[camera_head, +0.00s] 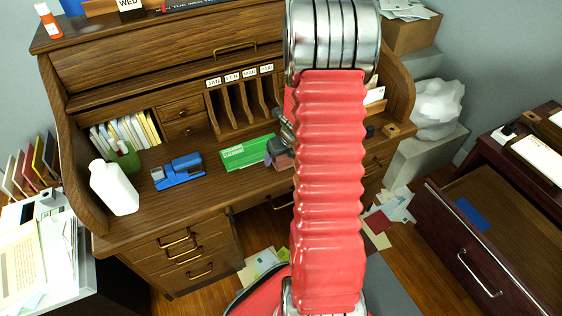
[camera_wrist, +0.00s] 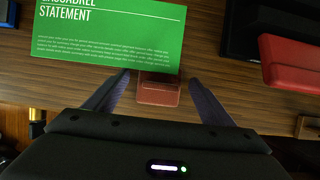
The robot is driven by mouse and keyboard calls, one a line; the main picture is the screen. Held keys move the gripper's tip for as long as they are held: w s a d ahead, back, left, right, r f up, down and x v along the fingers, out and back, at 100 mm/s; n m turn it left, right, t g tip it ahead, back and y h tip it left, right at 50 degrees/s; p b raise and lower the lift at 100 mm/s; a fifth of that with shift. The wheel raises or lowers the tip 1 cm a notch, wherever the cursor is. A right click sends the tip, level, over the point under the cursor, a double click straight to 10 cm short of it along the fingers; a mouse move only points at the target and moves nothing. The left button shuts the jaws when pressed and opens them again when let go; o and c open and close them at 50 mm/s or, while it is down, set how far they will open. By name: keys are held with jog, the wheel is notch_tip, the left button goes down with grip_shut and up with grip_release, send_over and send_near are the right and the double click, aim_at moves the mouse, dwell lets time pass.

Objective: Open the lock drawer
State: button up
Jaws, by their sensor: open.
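The wooden roll-top desk has brass-handled drawers (camera_head: 190,250) low on its left, two small drawers (camera_head: 182,119) in its upper part, and more drawers at its lower right, partly hidden by my arm. I cannot tell which is the lock drawer; no lock is clear. My gripper (camera_head: 280,150) is over the desktop beside a green card. In the wrist view my gripper (camera_wrist: 157,82) is open, its two dark fingers on either side of a small reddish-brown block (camera_wrist: 158,95). I cannot tell whether they touch it.
The green statement card (camera_wrist: 110,35) lies just beyond the fingers. A red object (camera_wrist: 290,78) is at the right. A dark cabinet with an open drawer (camera_head: 480,240) stands at the right.

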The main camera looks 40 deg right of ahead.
jog(key=shift+w+f, duration=0.1)
jog(key=shift+f, duration=0.1)
jog(key=shift+c, duration=0.3)
jog(key=c, duration=1.2)
jog(key=shift+r, duration=0.1)
